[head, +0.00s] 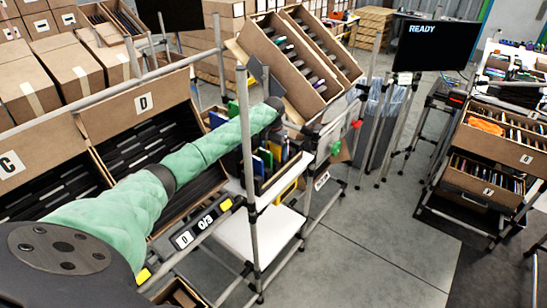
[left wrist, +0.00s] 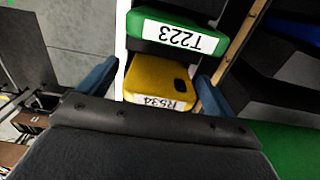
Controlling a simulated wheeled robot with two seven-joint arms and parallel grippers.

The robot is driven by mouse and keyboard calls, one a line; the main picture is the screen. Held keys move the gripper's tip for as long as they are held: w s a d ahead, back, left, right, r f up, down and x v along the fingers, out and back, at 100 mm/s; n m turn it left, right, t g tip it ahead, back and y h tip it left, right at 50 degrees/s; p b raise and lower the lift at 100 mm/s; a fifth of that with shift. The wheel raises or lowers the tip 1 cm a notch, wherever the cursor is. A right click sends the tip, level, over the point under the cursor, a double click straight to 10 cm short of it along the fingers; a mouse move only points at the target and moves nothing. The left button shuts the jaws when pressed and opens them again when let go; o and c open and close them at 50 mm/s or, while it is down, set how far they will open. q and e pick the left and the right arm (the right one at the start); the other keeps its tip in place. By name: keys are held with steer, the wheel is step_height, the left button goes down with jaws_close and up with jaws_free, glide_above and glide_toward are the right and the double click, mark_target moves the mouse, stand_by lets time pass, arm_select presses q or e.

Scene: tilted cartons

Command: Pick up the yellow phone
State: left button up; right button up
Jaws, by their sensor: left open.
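The yellow phone (left wrist: 158,82), with a white label reading R534 and a dark camera patch, shows in the left wrist view. A green phone (left wrist: 175,28) with a white label T223 lies just beyond it. My left gripper (left wrist: 157,88) is open, with one blue fingertip on each side of the yellow phone; I cannot tell whether they touch it. In the head view my green-sleeved left arm reaches toward the rack's middle, and its fingers cannot be made out there. My right gripper is not in view.
A metal post (head: 247,150) stands close to my left forearm. Tilted cartons (head: 285,65) rise behind it, and a carton marked D (head: 142,103) lies to the left. A white shelf (head: 262,238) is below. Grey floor (head: 370,245) is open to the right.

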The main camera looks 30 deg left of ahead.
arm_select(q)
steer(key=c, duration=1.2)
steer(key=shift+o, duration=0.2)
steer(key=shift+r, duration=0.1)
